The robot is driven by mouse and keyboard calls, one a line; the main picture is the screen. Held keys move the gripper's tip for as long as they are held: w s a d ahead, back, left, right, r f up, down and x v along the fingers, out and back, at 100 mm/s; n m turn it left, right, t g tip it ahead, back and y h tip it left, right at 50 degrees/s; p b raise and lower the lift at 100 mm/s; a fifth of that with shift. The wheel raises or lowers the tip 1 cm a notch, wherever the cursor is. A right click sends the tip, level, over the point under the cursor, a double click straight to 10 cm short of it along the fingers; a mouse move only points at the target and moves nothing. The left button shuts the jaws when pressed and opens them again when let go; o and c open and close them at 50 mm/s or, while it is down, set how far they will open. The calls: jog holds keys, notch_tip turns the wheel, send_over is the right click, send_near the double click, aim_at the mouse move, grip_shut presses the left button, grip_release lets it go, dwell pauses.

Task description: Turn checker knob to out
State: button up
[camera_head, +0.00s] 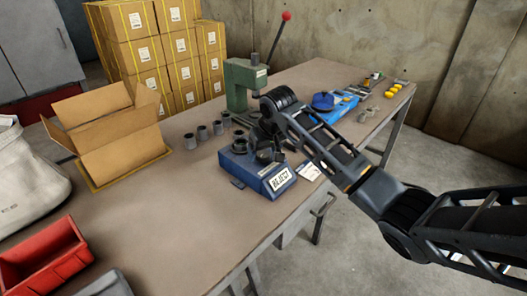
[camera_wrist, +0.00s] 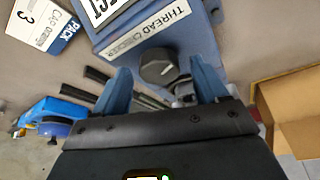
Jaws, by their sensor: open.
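The thread checker (camera_head: 240,168) is a blue box on the workbench, with a white label reading "REJECT" on its front. In the wrist view the checker (camera_wrist: 195,22) shows a "THREAD CHECKER" label and a dark grey faceted knob (camera_wrist: 158,68). My gripper (camera_wrist: 160,75) is open, with its blue fingers on either side of the knob in that view. I cannot tell whether either finger touches it. A small metal part shows beside the right finger. In the head view my gripper (camera_head: 268,146) is over the checker, and the arm's end partly hides it and the knob.
Several grey cylindrical parts (camera_head: 203,133) stand left of the checker. A green press (camera_head: 240,85) with a red-knobbed lever stands behind. An open carton (camera_head: 110,130) is at left, a red bin (camera_head: 45,262) nearer. A blue fixture (camera_head: 340,108) is to the right.

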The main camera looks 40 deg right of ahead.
jog(key=shift+w+f, duration=0.1)
jog(key=shift+f, duration=0.05)
jog(key=shift+c, duration=0.2)
jog(key=c, duration=1)
